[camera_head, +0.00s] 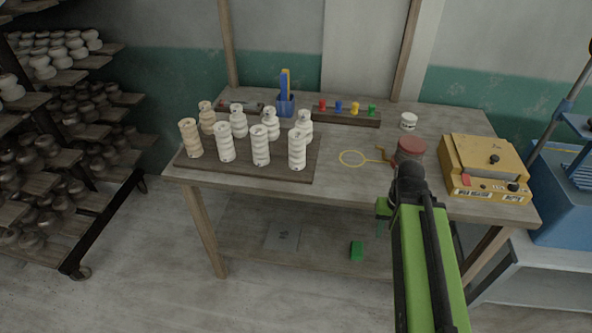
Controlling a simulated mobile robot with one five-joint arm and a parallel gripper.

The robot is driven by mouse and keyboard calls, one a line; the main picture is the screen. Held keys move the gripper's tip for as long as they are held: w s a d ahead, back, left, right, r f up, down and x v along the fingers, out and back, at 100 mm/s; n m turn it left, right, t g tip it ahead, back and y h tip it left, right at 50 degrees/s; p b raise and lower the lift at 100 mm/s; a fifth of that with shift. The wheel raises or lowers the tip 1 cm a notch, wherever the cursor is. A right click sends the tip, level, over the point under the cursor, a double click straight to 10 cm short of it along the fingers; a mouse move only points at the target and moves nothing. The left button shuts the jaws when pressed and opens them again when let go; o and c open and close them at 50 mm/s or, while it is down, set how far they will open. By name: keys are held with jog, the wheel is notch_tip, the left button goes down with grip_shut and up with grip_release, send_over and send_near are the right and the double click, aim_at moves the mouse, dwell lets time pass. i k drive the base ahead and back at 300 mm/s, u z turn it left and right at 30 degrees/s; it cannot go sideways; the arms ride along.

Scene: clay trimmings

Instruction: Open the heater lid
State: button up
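A yellow box (487,168), which looks like the heater, sits at the right end of the wooden table.
A dark red-topped pot (411,149) stands just beyond my arm. A yellow ring (352,158) and small white jar (408,121) are nearby. Several ridged clay pieces stand on a dark board (272,168) at left. Blue equipment (565,195) stands right of the table.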

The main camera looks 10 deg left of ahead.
aim_at(474, 150)
jog(key=z, duration=0.35)
jog(key=k, duration=0.1)
jog(key=u, duration=2.9)
jog(key=k, duration=1.05)
jog(key=z, duration=1.4)
jog(key=i, duration=1)
jog(key=u, duration=0.05)
